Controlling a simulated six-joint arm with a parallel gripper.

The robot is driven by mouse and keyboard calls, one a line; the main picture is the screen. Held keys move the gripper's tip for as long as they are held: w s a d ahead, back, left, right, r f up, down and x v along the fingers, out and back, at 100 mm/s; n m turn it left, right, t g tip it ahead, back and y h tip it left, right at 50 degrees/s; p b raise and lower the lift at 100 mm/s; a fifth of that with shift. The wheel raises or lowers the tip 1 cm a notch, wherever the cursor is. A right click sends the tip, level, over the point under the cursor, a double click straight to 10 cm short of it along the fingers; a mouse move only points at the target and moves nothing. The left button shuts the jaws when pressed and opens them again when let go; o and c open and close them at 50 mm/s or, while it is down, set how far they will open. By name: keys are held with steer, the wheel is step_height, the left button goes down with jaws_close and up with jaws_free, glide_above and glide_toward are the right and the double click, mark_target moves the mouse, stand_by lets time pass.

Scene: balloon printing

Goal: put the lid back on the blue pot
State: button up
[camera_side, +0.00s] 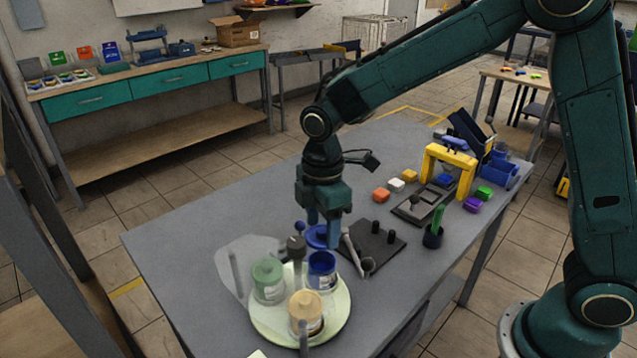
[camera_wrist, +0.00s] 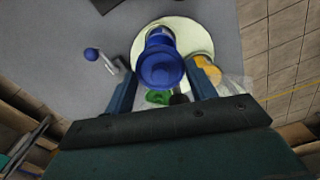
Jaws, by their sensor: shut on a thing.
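My gripper (camera_side: 324,236) is shut on the blue lid (camera_side: 316,238), which shows between the two fingers in the wrist view (camera_wrist: 160,68). The blue pot (camera_side: 322,272) stands upright on a pale round tray (camera_side: 262,325). The lid is held above the pot's level, apart from it and slightly behind it in the side view. In the wrist view, the lid covers part of the pot (camera_wrist: 160,37). The pot's opening is mostly hidden there.
A green pot (camera_side: 268,282) and a yellow-orange pot (camera_side: 305,312) share the tray. A dark-topped grey post (camera_side: 297,258) stands close to my fingers. A black stand (camera_side: 383,240) with a ball-ended tool is to the right.

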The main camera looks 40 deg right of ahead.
steer(key=shift+f, duration=2.75)
steer(key=shift+f, duration=0.15)
stand_by(0.4)
steer(key=o, duration=1)
steer(key=shift+o, duration=0.6)
steer(key=o, duration=0.3)
steer(key=shift+r, duration=3.5)
